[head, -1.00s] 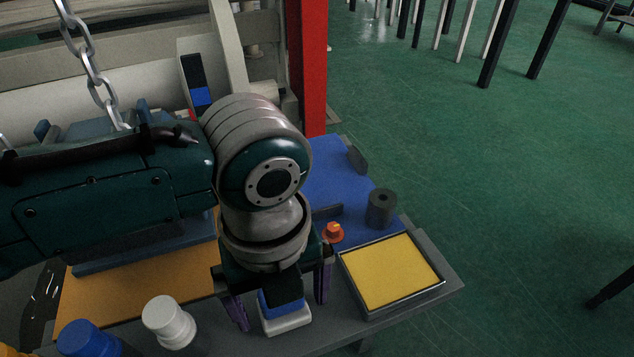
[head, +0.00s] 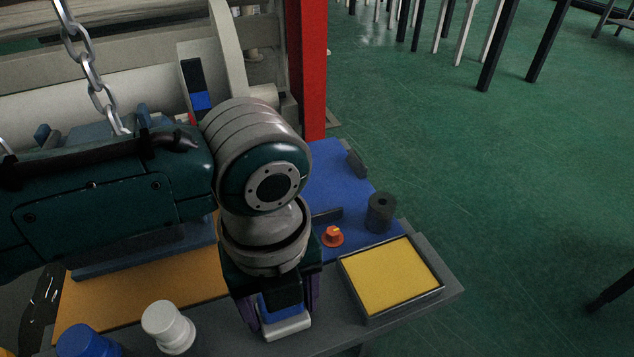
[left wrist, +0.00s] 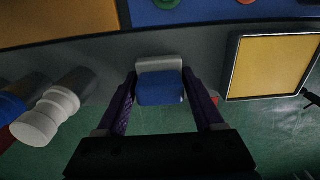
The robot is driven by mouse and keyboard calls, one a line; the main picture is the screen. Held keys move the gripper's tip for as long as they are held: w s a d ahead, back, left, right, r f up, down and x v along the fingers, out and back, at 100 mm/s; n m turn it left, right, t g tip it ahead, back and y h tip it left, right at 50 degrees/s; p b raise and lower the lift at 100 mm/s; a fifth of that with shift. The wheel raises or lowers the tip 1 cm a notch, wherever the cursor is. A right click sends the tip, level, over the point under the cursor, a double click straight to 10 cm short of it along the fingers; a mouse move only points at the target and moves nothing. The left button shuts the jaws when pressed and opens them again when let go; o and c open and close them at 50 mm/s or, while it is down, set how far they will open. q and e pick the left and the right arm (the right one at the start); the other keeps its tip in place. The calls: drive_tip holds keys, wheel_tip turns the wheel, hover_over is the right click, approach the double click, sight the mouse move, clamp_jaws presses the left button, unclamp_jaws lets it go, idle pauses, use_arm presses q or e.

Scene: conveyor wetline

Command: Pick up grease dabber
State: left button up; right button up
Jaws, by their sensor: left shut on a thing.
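The grease dabber, which I take to be the small block with a blue upper part and a pale base (head: 287,327), is at the front edge of the grey table in the head view. My left gripper (head: 286,311) points down over it, with its purple fingers closed against its two sides. In the left wrist view the dabber (left wrist: 160,90) sits between the fingertips. I cannot tell whether its base still touches the table. My right gripper is not in view.
A yellow pad in a dark tray (head: 391,276) lies right of the gripper. A dark cylinder (head: 380,213) and an orange-red knob (head: 333,236) stand on the blue mat (head: 338,180). A white capped bottle (head: 168,327) and a blue one (head: 88,341) stand to the left.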

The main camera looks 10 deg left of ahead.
use_arm(q)
wheel_tip(320, 180, up, 20)
drive_tip(key=p, duration=0.8)
